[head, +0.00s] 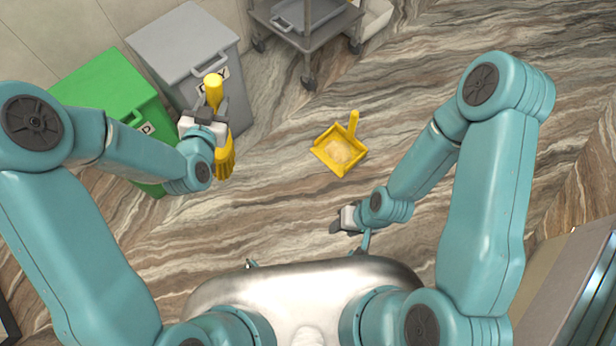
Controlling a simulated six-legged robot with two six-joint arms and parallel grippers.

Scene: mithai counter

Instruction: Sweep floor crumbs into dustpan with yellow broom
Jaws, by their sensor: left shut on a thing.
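The yellow broom (225,158) is in my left gripper (212,112), which is shut on it. The handle's top points up beyond the fingers and the bristles hang below, at the left of the view. The yellow dustpan (323,152) lies on the floor near the middle, its handle pointing away from me. A pale heap of crumbs (340,150) shows inside the dustpan. My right gripper (338,222) is below the dustpan in the picture, apart from it and holding nothing that I can see. Whether its fingers are open is unclear.
A green bin (103,82) and a grey bin (180,38) stand by the wall at the upper left, close to my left gripper. A grey wheeled cart (312,42) stands at the top. A metal-edged counter (575,290) is at the lower right. The marbled floor around the dustpan is clear.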

